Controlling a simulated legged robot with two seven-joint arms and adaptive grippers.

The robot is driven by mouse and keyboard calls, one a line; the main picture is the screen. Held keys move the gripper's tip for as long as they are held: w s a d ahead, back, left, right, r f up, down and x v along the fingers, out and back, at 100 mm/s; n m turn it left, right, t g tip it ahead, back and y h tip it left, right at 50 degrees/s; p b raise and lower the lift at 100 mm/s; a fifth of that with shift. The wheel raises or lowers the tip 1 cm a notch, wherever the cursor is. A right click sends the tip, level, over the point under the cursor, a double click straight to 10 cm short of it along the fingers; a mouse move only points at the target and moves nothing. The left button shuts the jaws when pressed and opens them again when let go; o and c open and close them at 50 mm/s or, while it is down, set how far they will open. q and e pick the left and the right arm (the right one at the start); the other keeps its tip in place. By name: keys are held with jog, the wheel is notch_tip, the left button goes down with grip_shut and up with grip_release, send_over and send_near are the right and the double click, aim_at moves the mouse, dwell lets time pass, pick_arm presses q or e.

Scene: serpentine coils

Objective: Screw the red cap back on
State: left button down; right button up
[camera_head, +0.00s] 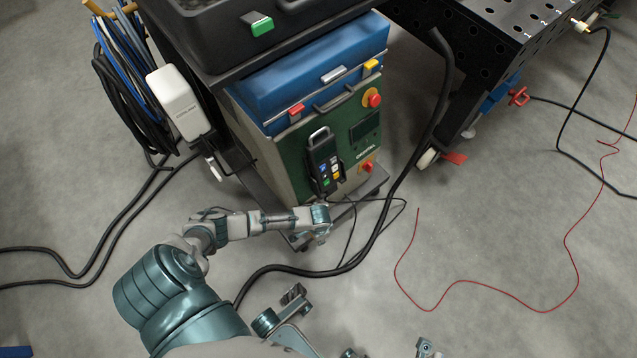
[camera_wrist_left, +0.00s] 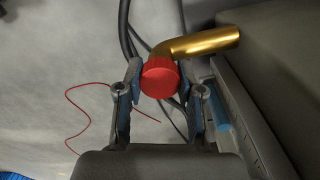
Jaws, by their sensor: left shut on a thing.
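In the left wrist view the red cap (camera_wrist_left: 160,78) is a round knurled cap between the two fingers of my left gripper (camera_wrist_left: 163,88), which is shut on it. A bent golden pipe (camera_wrist_left: 205,44) runs from just behind the cap up to the right. Whether the cap sits on the pipe's end or only in front of it cannot be told. In the head view my left gripper (camera_head: 318,222) is at the low front of the green-fronted machine (camera_head: 352,145); the cap and pipe do not show there. Parts of mine at the bottom edge may be my right gripper, mostly cut off.
A black cable (camera_head: 375,245) curves over the floor close by my left gripper. A thin red wire (camera_head: 480,282) lies on the floor to the right. A black perforated table (camera_head: 505,40) stands at the upper right. The grey floor at right is otherwise mostly open.

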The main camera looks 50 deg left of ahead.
pick_arm(q)
jog(key=shift+m, duration=1.5)
jog(key=shift+a+m+p, duration=0.1)
jog(key=shift+m+p, duration=0.25)
jog(key=shift+m, duration=0.75)
jog(key=shift+s+m, duration=0.1)
jog(key=shift+m, duration=0.4)
jog(key=m, duration=0.3)
jog(key=shift+f, duration=0.1)
